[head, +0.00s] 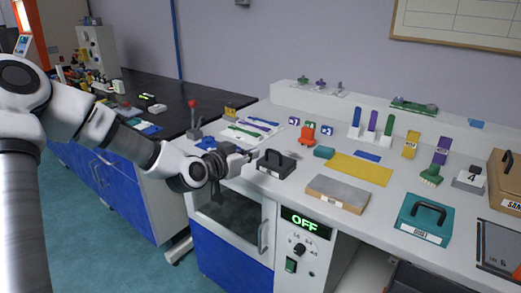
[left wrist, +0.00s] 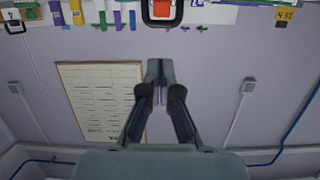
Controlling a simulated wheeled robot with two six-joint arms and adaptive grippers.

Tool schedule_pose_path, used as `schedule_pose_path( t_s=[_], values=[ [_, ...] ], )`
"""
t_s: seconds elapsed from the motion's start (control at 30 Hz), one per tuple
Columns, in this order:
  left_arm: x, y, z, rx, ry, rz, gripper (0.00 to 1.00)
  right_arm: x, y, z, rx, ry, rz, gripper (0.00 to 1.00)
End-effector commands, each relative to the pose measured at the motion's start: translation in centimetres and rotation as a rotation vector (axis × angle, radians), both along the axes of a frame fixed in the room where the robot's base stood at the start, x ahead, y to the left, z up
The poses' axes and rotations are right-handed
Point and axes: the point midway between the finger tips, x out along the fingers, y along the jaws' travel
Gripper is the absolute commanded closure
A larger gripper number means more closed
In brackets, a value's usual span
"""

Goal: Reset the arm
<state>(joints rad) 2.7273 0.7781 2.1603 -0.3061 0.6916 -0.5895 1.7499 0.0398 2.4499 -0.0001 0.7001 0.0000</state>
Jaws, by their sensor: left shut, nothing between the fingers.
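My left arm (head: 150,150) reaches in from the left in the head view. My left gripper (head: 248,156) is shut and empty, just left of a black box with a handle (head: 276,163), over the near left part of the white bench. In the left wrist view the gripper (left wrist: 160,66) shows with its fingertips together and nothing between them, against the grey wall. My right gripper is not in either view.
The white bench (head: 310,212) holds a yellow mat (head: 358,169), a grey slab (head: 338,193), a teal box (head: 424,219) and a cardboard box (head: 507,180). A cabinet with an OFF display (head: 306,223) stands below. A red-knobbed lever (head: 193,117) stands behind my arm.

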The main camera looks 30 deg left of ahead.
Motion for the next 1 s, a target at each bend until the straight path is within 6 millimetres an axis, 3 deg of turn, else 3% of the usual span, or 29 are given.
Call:
schedule_pose_path(
  t_s=[0.27, 0.37, 0.47, 0.57, 0.6, 0.67, 0.73, 0.8, 0.9, 0.97, 1.0],
  values=[
    [-0.2, 0.0, -0.7, 0.002, 0.018, 0.001, 1.0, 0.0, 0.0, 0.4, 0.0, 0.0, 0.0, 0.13],
    [-0.5, -0.8, -4.1, 0.039, 0.115, -0.019, 1.0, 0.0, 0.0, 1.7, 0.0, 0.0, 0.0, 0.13],
    [-2.3, -3.6, -10.5, 0.123, 0.3, -0.085, 1.0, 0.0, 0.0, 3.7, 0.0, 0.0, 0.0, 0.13],
    [-6.8, -6.9, -17.8, 0.191, 0.52, -0.166, 1.0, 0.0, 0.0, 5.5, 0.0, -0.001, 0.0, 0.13],
    [-9.1, -8.2, -20.4, 0.203, 0.609, -0.191, 1.0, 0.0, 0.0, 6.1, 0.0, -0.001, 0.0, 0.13],
    [-13.1, -9.9, -24.0, 0.213, 0.742, -0.222, 1.0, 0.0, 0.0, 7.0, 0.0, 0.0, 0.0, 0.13],
    [-18.3, -11.7, -27.3, 0.213, 0.899, -0.242, 1.0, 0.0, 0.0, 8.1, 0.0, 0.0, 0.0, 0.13],
    [-24.0, -13.1, -29.8, 0.205, 1.053, -0.242, 1.0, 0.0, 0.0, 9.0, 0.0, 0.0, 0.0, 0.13],
    [-31.4, -14.4, -31.5, 0.181, 1.245, -0.192, 1.0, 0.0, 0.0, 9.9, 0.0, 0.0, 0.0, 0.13],
    [-34.6, -14.6, -31.5, 0.147, 1.33, -0.104, 1.0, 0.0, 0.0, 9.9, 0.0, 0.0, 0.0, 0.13],
    [-35.1, -14.2, -31.3, 0.093, 1.35, -0.003, 1.0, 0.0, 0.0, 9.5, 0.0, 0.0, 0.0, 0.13]
  ],
)
